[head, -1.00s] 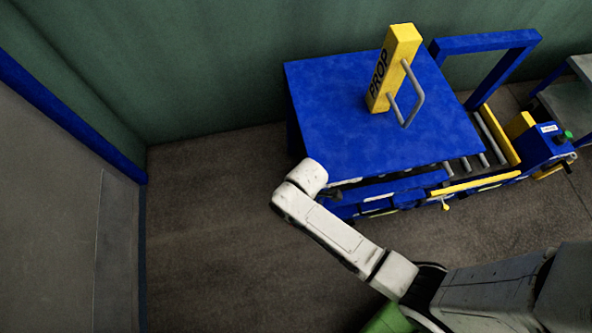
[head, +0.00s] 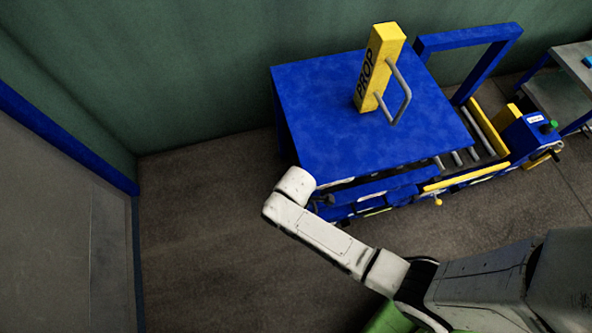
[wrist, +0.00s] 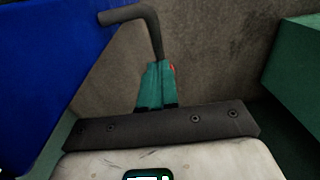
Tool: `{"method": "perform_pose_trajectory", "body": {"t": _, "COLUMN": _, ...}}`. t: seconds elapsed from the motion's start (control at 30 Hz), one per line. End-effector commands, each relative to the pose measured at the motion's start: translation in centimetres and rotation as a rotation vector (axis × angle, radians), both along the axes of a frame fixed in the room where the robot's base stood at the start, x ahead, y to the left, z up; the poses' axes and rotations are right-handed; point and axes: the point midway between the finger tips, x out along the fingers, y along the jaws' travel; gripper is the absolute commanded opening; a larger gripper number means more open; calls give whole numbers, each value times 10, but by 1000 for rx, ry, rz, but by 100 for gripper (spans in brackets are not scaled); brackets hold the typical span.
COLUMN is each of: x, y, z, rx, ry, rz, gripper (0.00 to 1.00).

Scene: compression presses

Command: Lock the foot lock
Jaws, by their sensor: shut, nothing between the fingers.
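In the wrist view, my gripper (wrist: 156,84) has teal fingers that are together and empty. A dark bent bar (wrist: 143,16) rises just beyond the fingertips and turns left at its top. It may be a lever of the foot lock; I cannot tell, nor whether the fingers touch it. In the head view, the press has a large blue plate (head: 340,95) with a yellow prop (head: 379,68) upright on it. My white arm reaches to the press's near left corner. My gripper is hidden there, and I cannot make out the foot lock in that view.
A roller conveyor with a yellow guard rail (head: 465,178) and a blue control box (head: 530,135) stands right of the press. A grey table (head: 572,65) is at the far right. Bare floor (head: 210,230) lies left of the press, before a blue-edged grey panel (head: 60,200).

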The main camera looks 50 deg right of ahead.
Motion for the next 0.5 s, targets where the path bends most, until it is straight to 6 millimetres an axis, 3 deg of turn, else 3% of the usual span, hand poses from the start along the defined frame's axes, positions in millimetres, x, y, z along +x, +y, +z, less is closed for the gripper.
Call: {"method": "perform_pose_trajectory", "body": {"t": 0.5, "x": 1, "y": 1, "z": -17, "rx": -200, "ry": 116, "rz": 4, "gripper": 0}}
